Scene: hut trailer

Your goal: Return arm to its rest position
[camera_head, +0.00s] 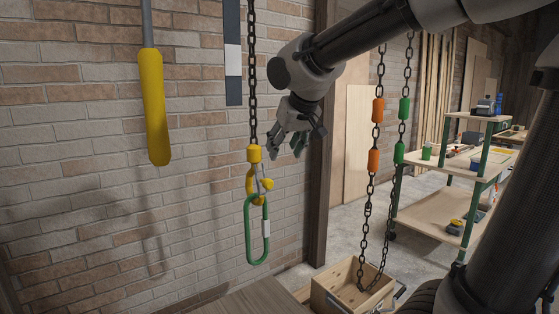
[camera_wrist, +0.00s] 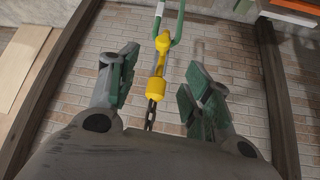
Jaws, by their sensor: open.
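My gripper (camera_head: 286,150) is open and empty in the head view, on the end of my arm, just right of a hanging chain (camera_head: 252,80). The chain carries a yellow hook (camera_head: 251,185), and a green carabiner (camera_head: 249,245) hangs from it. In the wrist view my gripper's two fingers (camera_wrist: 160,92) stand apart, with the yellow hook (camera_wrist: 160,60) and chain (camera_wrist: 150,115) showing between them in the picture. Part of the green carabiner (camera_wrist: 180,22) shows at the top edge. The fingers do not appear to touch the hook or chain.
A yellow-handled pendant (camera_head: 153,105) hangs at left before the brick wall. Two chains with orange (camera_head: 377,110) and green (camera_head: 403,108) sleeves run down to a wooden crate (camera_head: 335,285). A wooden post (camera_head: 320,190) stands behind the gripper. A shelf cart (camera_head: 435,215) stands at right.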

